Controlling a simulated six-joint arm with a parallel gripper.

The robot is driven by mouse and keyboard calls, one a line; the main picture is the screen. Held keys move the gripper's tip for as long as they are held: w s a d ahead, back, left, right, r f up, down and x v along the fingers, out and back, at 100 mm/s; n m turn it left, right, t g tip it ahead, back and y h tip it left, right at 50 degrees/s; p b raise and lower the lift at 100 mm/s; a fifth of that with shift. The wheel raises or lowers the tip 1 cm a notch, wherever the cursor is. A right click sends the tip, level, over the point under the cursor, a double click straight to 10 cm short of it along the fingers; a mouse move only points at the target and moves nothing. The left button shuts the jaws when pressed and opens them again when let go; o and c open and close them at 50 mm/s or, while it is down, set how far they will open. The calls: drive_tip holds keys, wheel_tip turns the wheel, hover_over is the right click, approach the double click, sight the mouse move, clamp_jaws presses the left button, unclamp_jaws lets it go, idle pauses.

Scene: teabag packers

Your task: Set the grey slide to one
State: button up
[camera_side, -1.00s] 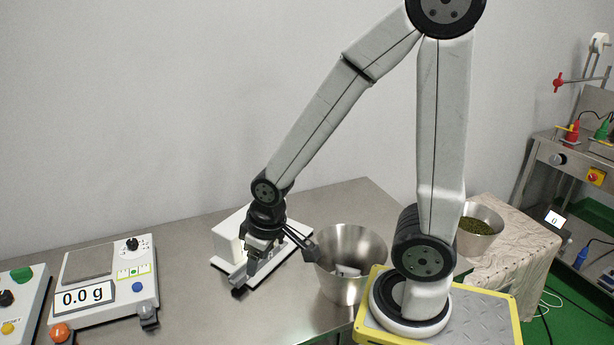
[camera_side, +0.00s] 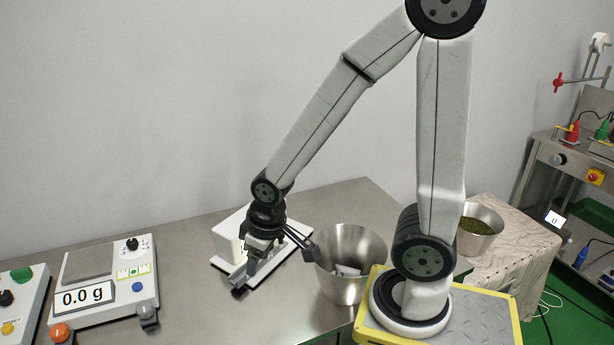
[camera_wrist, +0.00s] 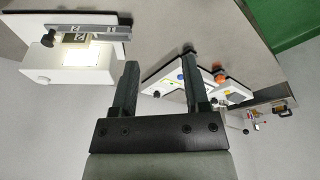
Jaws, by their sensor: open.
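A white device (camera_side: 226,241) with a flat white base stands on the steel table, beside and partly behind my gripper (camera_side: 257,268). A grey bar (camera_side: 238,276) with a dark end lies along its front edge; it looks like the grey slide, but its setting is too small to read. The bar is outside the fingers in that view; contact cannot be told in the side view.
A steel bucket (camera_side: 375,250) with pale items inside stands close to the right of my gripper. The table between scale and device is clear.

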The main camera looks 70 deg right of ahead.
drive_tip(key=shift+o, duration=1.2)
drive_tip(key=w+d+f+m+g, duration=0.1)
drive_tip(key=w+d+f+m, duration=0.2)
drive_tip(key=d+m, duration=0.4)
drive_tip(key=w+d+f+m, duration=0.3)
drive_tip(key=d+m, duration=0.3)
drive_tip(key=d, duration=0.6)
drive_tip(key=w+d+f+m+g, duration=0.1)
drive_tip(key=w+d+f+m, duration=0.3)
drive_tip(key=d+m, duration=0.3)
drive_tip(key=shift+d+f+m+g, duration=0.15)
drive_tip(key=shift+d+f, duration=0.1)
drive_tip(key=shift+d, duration=0.55)
drive_tip(key=shift+d+f+m+g, duration=0.15)
drive_tip(key=shift+d+f, duration=0.05)
drive_tip(key=shift+d, duration=0.55)
drive_tip(key=shift+f, duration=3.85)
clamp_jaws()
